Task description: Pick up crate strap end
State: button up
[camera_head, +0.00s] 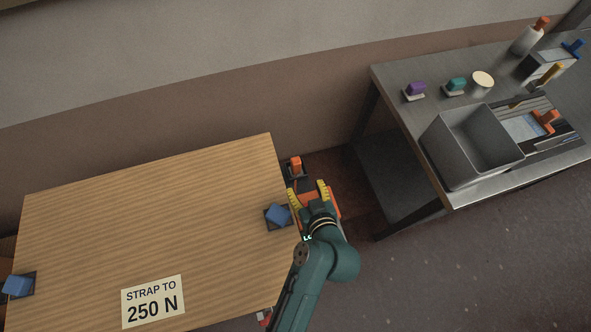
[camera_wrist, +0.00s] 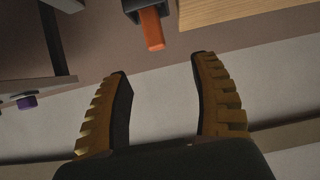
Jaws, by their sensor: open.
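The wooden crate (camera_head: 150,225) has a "STRAP TO 250 N" label on its top. A small orange piece (camera_head: 295,166), which looks like the strap end, sits in a dark holder beside the crate's far right corner. In the wrist view the orange piece (camera_wrist: 152,30) sticks out of the dark holder at the top, close to the wooden edge. My gripper (camera_head: 308,190) is open and empty beside the crate's right edge. In the wrist view its yellow ribbed fingers (camera_wrist: 162,68) stand wide apart, with the orange piece beyond the gap and apart from both tips.
Blue blocks on dark plates sit at the crate's right edge (camera_head: 278,215) and left edge (camera_head: 18,285). A metal bench (camera_head: 400,75) at the right holds a grey bin (camera_head: 440,150), a purple block (camera_head: 416,88) and a teal block (camera_head: 457,84). Floor (camera_head: 440,270) is clear at front right.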

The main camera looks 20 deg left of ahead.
aim_at(297, 162)
jog(key=b+x, duration=0.1)
jog(key=x, duration=0.6)
jog(key=shift+w, duration=0.1)
jog(key=x, duration=0.2)
jog(key=b+x, duration=0.1)
jog(key=r+b+x, duration=0.1)
jog(key=x, duration=0.1)
jog(key=shift+w+a+f, duration=0.1)
jog(key=shift+w+f, duration=0.05)
jog(key=shift+w, duration=0.45)
jog(key=shift+s, duration=0.1)
grip_shut()
